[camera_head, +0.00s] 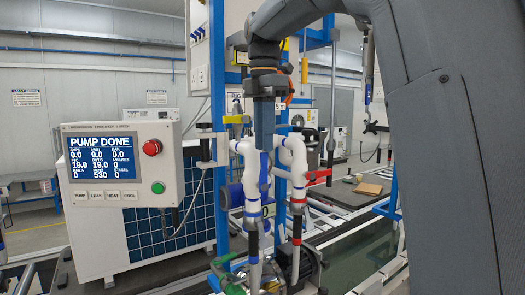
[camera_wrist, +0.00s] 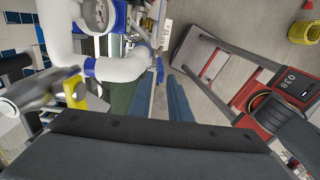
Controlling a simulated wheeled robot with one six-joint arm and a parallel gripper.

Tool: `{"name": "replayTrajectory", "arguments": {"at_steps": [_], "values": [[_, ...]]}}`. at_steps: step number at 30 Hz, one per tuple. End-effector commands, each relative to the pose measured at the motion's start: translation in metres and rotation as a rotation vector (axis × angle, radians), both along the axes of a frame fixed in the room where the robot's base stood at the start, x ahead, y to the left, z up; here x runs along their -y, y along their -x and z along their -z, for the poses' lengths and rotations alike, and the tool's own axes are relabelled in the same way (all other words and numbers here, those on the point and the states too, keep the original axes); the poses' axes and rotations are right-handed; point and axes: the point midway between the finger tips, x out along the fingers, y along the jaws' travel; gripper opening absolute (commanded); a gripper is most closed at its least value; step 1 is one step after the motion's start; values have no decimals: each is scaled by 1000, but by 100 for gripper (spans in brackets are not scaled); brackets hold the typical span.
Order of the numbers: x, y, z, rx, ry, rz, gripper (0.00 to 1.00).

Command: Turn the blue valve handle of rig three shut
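My gripper (camera_head: 264,150) hangs down in front of the white pipes in the head view, its blue-grey fingers close to the left pipe (camera_head: 251,165). A blue part (camera_head: 264,172) shows at the fingertips and may be the blue valve handle; I cannot tell whether the fingers touch it. In the wrist view, two blue-grey strips (camera_wrist: 178,98), probably my fingers, lie beside the white pipe (camera_wrist: 120,68) with blue bands. The finger gap is unclear. A red handle (camera_head: 320,173) sticks out right of the right pipe, and a yellow handle (camera_head: 237,119) is above left.
A control panel (camera_head: 124,168) reading "PUMP DONE" stands at the left, before a blue-fronted unit (camera_head: 165,222). The wrist view shows the yellow handle (camera_wrist: 75,91) left of the fingers and a red-framed cart (camera_wrist: 265,95) at the right. Hoses hang below the pipes.

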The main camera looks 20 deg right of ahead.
Motion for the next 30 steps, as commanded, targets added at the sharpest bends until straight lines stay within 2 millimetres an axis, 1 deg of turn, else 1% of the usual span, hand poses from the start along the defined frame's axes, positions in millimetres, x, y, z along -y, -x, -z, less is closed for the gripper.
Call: {"name": "replayTrajectory", "arguments": {"at_steps": [3, 6, 10, 19, 22, 30], "values": [[0, 2, 16, -3, 0, 0, 17], [-1, 1, 28, -1, 0, -1, 17], [-2, 1, 37, 0, 0, -2, 17], [-3, 0, 40, 0, 0, -4, 17], [-3, 0, 40, 0, 0, -4, 0], [-2, 1, 39, 1, 1, -4, 0]]}}
